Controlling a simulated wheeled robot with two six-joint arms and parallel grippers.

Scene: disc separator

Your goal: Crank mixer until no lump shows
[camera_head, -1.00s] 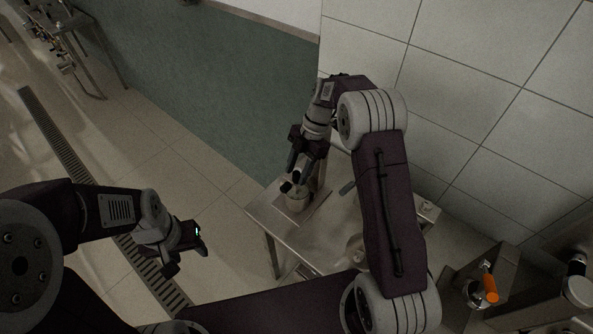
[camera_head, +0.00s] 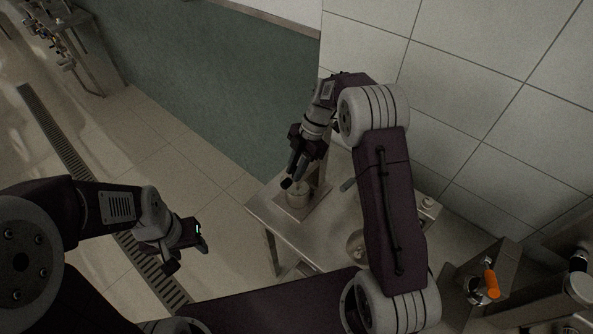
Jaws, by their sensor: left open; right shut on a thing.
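A small metal mixer bowl (camera_head: 298,195) stands on a flat base at the left end of a steel table. My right gripper (camera_head: 291,180) is above the bowl, pointing down, and is shut on what seems to be the mixer's crank, mostly hidden by the fingers. The bowl's contents are too small and dark to tell whether a lump shows. My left gripper (camera_head: 187,251) is open and empty over the floor, left of the table and well apart from it.
The steel table (camera_head: 290,240) has a round metal bowl (camera_head: 356,243) partly behind my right arm. A device with an orange handle (camera_head: 491,284) is at the lower right. A tiled wall (camera_head: 460,80) closes off the right.

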